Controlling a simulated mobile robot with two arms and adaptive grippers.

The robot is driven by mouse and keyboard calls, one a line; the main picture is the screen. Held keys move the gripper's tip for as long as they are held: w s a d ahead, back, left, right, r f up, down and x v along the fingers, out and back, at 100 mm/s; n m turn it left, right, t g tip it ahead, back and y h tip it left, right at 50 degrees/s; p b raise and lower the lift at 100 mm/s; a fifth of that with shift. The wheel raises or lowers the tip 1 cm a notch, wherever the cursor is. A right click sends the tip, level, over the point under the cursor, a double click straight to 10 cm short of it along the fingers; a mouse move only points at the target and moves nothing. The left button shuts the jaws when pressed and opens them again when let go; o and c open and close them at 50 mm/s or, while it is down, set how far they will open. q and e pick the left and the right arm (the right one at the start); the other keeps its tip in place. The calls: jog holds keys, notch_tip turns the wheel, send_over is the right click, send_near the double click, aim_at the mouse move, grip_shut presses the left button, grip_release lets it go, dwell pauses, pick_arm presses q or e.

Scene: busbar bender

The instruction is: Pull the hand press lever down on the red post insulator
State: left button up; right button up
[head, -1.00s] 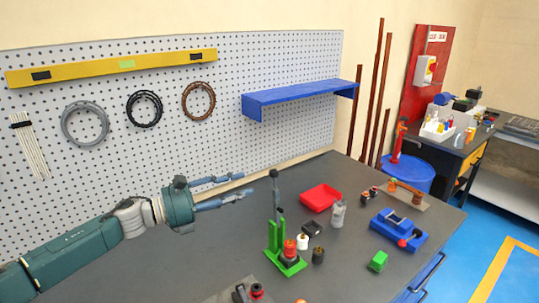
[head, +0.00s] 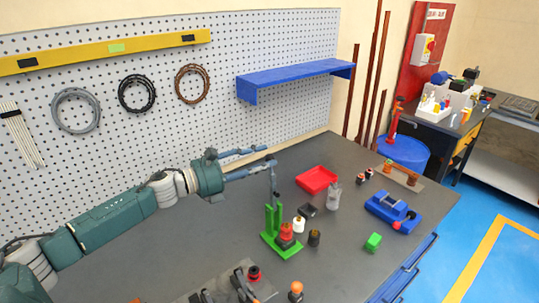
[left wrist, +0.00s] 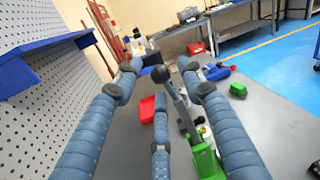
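The green hand press (head: 270,222) stands on the bench with its dark lever (head: 274,182) upright. A red post insulator (head: 286,233) sits at the press's base. My left gripper (head: 269,158) is open, with its fingers at the top of the lever. In the left wrist view the lever's black ball knob (left wrist: 160,74) shows between the spread blue fingers, and the lever (left wrist: 180,105) slants down to the green press body (left wrist: 206,160). I cannot tell whether any finger touches the knob. My right gripper is not in view.
White (head: 299,224) and dark insulators (head: 314,238) stand close right of the press. A red tray (head: 316,180), a blue tool (head: 393,212) and a green block (head: 373,242) lie farther right. The blue shelf (head: 295,77) hangs on the pegboard behind.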

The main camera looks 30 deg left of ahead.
pick_arm(q)
jog(key=shift+p+x, duration=0.5)
jog(key=shift+x, duration=0.9)
grip_shut()
